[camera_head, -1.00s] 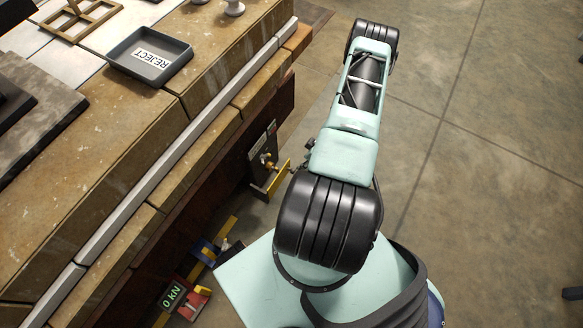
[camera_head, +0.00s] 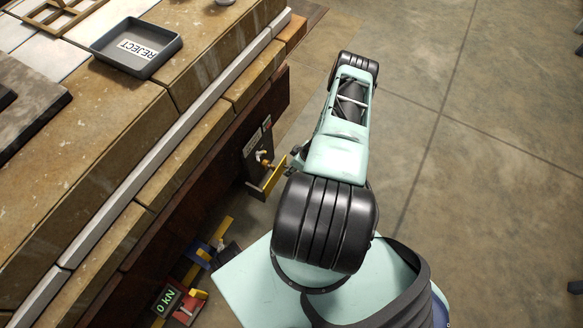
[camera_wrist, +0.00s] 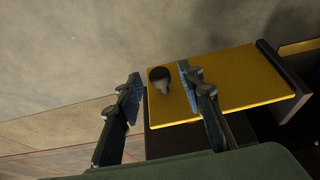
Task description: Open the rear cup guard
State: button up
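A flat yellow guard panel (camera_head: 273,176) stands out from the bench's side, beside a dark plate with a small brass-coloured fitting. In the wrist view the yellow panel (camera_wrist: 235,85) fills the right of centre and carries a dark round knob (camera_wrist: 159,75) on a paler stem near its left edge. My gripper (camera_wrist: 160,79) is open, with one finger on each side of the knob. I see no clear grip on it, and contact cannot be told. In the head view my arm mostly hides the gripper.
The bench (camera_head: 120,120) runs along the left, with a grey REJECT tray (camera_head: 137,48) on top. A "0 kN" display (camera_head: 166,300) and red and blue fittings sit low at its side. Open concrete floor (camera_head: 480,120) lies to the right.

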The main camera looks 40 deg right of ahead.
grip_shut()
jog(key=shift+s, duration=0.15)
dwell(0.4)
